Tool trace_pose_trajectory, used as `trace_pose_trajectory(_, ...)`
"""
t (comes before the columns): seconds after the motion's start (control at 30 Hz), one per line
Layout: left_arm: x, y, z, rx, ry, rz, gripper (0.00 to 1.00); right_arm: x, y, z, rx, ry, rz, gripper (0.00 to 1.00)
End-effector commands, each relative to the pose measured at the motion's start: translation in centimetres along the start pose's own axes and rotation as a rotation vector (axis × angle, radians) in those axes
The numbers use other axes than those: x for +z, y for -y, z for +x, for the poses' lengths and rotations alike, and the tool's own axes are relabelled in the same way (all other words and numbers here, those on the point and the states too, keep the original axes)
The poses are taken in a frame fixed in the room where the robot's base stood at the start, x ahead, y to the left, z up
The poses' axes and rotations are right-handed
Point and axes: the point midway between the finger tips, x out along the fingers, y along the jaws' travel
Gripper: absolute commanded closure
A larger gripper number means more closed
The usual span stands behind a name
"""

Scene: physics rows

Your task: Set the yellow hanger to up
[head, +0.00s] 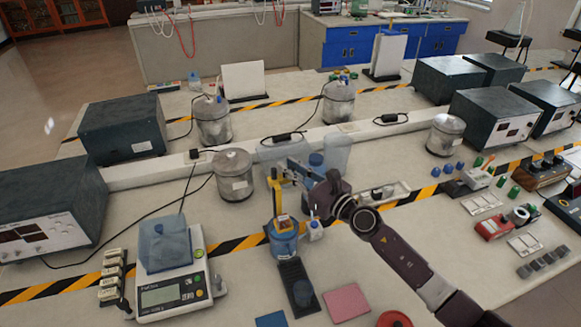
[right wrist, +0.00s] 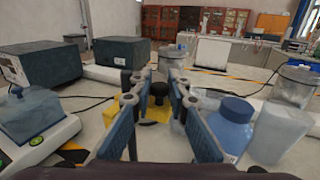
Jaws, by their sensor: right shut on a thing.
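The yellow hanger (head: 278,192) is a thin upright yellow frame, near the middle of the bench in the head view. It rises behind and above a blue container (head: 284,243); whether the two are joined is unclear. In the right wrist view, yellow (right wrist: 155,112) shows between and beyond the fingers. My right gripper (head: 290,174) reaches in from the right with its fingers at the hanger's upper part. It is shut on the hanger, though the fingers hide part of the contact. My left gripper is in neither view.
A blue-capped bottle (right wrist: 232,122) and a clear beaker (right wrist: 280,132) stand close right of the fingers. A small white bottle (head: 316,231) is beside the blue container. A balance (head: 178,290) stands left, a dark tray (head: 291,268) and pink pad (head: 347,302) in front.

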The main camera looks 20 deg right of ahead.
Motion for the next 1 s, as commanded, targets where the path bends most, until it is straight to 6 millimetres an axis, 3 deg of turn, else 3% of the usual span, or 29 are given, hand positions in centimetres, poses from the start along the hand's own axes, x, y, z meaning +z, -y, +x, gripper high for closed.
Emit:
trace_pose_trajectory(0.03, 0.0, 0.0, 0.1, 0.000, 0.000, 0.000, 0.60, 0.8, 0.2, 0.1, -0.005, 0.016, -0.002, 1.00)
trace_pose_trajectory(0.17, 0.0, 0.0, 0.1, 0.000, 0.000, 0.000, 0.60, 0.9, 0.3, 0.1, -0.006, 0.018, -0.002, 1.00)
trace_pose_trajectory(0.2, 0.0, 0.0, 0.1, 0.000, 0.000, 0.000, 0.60, 0.9, 0.3, 0.1, -0.006, 0.018, -0.002, 0.83)
trace_pose_trajectory(0.27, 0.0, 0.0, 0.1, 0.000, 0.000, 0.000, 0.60, 0.9, 0.3, 0.1, -0.006, 0.018, -0.002, 0.78)
trace_pose_trajectory(0.6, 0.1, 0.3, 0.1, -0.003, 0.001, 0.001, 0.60, 0.4, 0.2, -0.3, -0.004, 0.008, -0.002, 0.78)
trace_pose_trajectory(0.77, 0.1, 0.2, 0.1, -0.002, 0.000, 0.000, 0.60, 0.2, 0.2, -2.5, -0.004, 0.006, -0.003, 0.78)
trace_pose_trajectory(1.0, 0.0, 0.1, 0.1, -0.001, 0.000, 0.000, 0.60, 0.2, 0.1, -7.3, -0.005, 0.008, 0.001, 0.78)
